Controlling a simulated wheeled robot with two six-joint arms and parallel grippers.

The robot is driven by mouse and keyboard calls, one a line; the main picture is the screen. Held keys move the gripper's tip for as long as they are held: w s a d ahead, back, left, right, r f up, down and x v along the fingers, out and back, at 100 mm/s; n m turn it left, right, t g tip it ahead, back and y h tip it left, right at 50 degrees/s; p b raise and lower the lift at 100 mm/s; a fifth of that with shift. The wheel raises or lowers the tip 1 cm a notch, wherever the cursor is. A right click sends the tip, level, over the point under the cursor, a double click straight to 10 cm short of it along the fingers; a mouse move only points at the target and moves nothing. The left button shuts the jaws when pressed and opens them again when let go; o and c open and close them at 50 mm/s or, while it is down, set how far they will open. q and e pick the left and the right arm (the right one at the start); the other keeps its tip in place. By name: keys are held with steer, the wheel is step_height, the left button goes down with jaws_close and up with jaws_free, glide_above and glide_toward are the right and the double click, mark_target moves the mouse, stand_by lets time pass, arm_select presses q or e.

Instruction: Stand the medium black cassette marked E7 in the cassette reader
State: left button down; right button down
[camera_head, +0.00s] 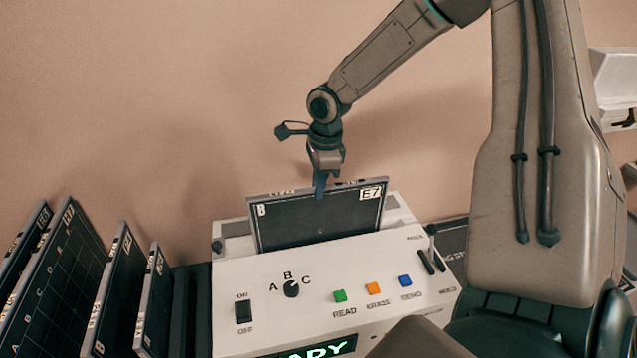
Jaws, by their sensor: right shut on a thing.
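The black cassette marked E7 (300,228) stands nearly upright at the cassette reader, with a B at its top left and the E7 label at its top right. Its lower edge meets the top of the reader (260,285), behind the front panel; how deep it sits in the slot I cannot tell. My right gripper (321,188) comes down from above and is shut on the middle of the cassette's top edge. My left gripper is out of view.
Several dark cassettes (60,262) stand in a rack at the left. The reader's front has an ON/OFF switch (243,311), an A-B-C knob (290,289), green, orange and blue buttons, and a lit display (318,347). A small lever (432,240) stands at its right.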

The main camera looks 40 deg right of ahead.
steer(key=c, duration=1.3)
jaws_free()
steer(key=shift+r, duration=0.1)
steer(key=shift+c, duration=0.2)
steer(key=shift+r, duration=0.25)
step_height(320, 180, up, 10)
steer(key=b, duration=0.2)
steer(key=shift+s+d+b, duration=0.3)
steer(key=shift+s+d, duration=0.05)
steer(key=shift+d, duration=0.1)
steer(key=shift+r, duration=0.2)
